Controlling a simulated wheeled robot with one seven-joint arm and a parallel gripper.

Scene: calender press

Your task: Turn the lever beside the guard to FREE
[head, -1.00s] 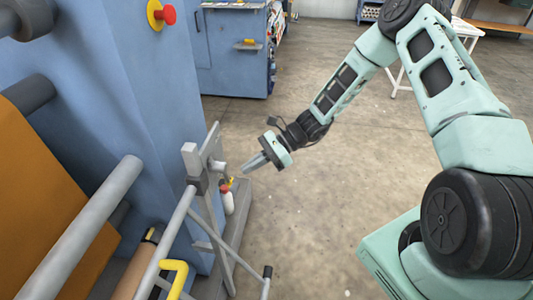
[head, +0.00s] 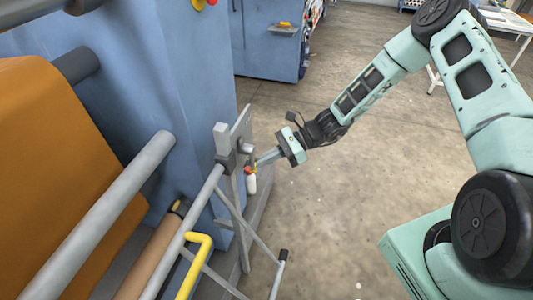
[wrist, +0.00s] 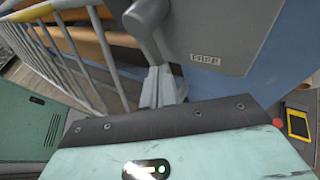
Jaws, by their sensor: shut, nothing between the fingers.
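The lever (wrist: 149,42) is a grey bar with a rounded hub, mounted on a grey plate (wrist: 228,35) in the wrist view. A small label (wrist: 205,60) on the plate, to the right of the lever, seems to read FREE. In the head view the lever (head: 247,147) is small, beside the guard's post. The guard (head: 200,205) is a grey rail frame. My gripper (wrist: 160,88) is shut and empty. Its fingertips are at the lever's lower end; I cannot tell whether they touch. In the head view my gripper (head: 260,160) points left at the lever.
The blue machine body (head: 150,90) and an orange sheet (head: 60,150) stand left of the guard. A yellow bent handle (head: 195,260) is at the front. The floor to the right is open.

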